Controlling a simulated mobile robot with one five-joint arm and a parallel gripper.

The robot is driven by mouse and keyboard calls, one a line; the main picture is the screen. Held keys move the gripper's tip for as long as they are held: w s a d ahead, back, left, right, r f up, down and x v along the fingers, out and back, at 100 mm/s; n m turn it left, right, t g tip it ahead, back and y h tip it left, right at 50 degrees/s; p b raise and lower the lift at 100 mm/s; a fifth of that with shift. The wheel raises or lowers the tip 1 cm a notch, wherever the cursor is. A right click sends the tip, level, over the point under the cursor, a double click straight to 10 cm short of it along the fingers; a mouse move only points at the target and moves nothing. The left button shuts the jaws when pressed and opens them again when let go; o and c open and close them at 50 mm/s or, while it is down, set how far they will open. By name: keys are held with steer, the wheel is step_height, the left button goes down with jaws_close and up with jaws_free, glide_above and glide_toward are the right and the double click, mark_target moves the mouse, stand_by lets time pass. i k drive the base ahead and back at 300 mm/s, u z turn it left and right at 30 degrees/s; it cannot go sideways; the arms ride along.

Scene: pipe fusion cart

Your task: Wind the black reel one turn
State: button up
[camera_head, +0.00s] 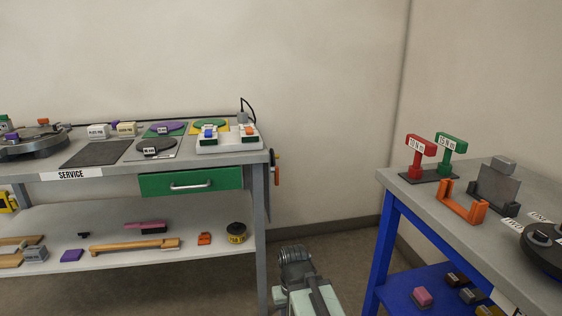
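A round black thing (548,256) with a raised hub sits on the right table, cut off by the right picture edge; it looks like the black reel. Any handle on it is hard to make out. My gripper (296,264) seems to be the dark ribbed end of my pale green arm at the bottom middle, low between the two tables. It is well left of the black thing and apart from it. Its fingers cannot be told apart, and nothing held shows.
The blue-legged right table (400,187) carries red and green stands (419,155) and an orange bracket (462,206). The service bench (215,164) at left has a green drawer (190,182) and an orange-handled side crank (276,168). Floor between them is clear.

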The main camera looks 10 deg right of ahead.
mark_target(273, 157)
steer(key=u, duration=0.4)
steer(key=i, duration=1)
steer(key=u, duration=0.8)
